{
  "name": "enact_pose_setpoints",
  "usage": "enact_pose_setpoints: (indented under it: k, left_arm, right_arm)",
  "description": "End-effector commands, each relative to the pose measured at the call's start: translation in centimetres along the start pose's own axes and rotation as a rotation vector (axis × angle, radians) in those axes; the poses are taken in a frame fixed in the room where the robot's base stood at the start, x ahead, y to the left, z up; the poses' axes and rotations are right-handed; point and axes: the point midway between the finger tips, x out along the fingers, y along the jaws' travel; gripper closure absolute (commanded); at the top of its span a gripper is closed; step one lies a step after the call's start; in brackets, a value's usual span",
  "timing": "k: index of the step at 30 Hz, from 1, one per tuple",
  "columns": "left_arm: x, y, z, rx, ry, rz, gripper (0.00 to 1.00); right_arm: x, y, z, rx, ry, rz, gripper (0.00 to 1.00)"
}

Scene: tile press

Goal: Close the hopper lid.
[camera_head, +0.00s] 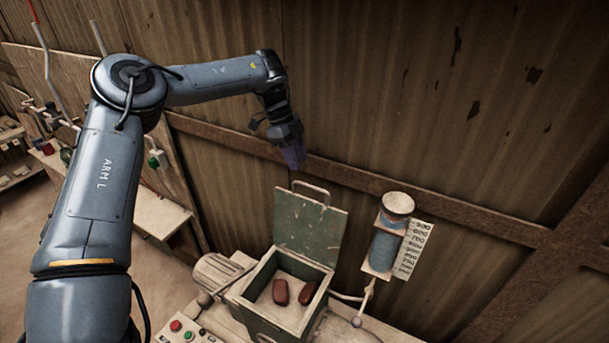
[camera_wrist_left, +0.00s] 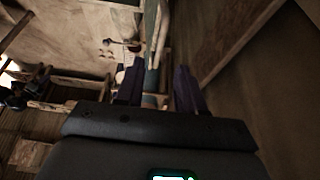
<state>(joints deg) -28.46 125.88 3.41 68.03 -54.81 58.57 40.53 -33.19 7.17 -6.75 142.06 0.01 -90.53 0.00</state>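The hopper (camera_head: 262,325) is a green box with a pale rim, open at the top. Its green lid (camera_head: 308,228) stands raised at the back edge, with a pale handle (camera_head: 311,187) along its top. My left gripper (camera_head: 294,160) is above the lid and its handle, apart from them and near the wall. In the left wrist view its two purple fingers (camera_wrist_left: 158,78) are spread with a gap between them and hold nothing. A narrow green-grey strip shows between them; I cannot tell whether it is the lid. My right gripper is not in view.
Two reddish-brown blocks (camera_head: 280,291) (camera_head: 307,293) lie inside the hopper. A blue cylinder (camera_head: 384,250) with a number scale (camera_head: 413,248) stands to its right. A button panel (camera_head: 183,331) is at the front left. A corrugated wall (camera_head: 430,110) rises close behind.

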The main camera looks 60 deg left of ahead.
Motion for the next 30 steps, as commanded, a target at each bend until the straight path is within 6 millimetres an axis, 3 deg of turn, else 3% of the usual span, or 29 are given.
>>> enact_pose_setpoints:
  k: [9, 15, 27, 30]
  left_arm:
    - [4.9, 0.1, 0.0, -0.001, 0.002, 0.004, 0.62]
    - [6.7, 0.1, 0.0, -0.001, 0.0, 0.002, 0.62]
    - [7.2, 0.0, 0.0, 0.0, 0.001, 0.0, 0.62]
    - [7.2, 0.0, 0.0, 0.0, 0.001, 0.0, 0.77]
  right_arm:
    - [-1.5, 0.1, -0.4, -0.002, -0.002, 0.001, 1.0]
    - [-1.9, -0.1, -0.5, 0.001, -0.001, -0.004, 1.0]
    - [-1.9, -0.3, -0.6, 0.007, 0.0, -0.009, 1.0]
    - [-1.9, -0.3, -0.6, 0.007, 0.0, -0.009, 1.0]
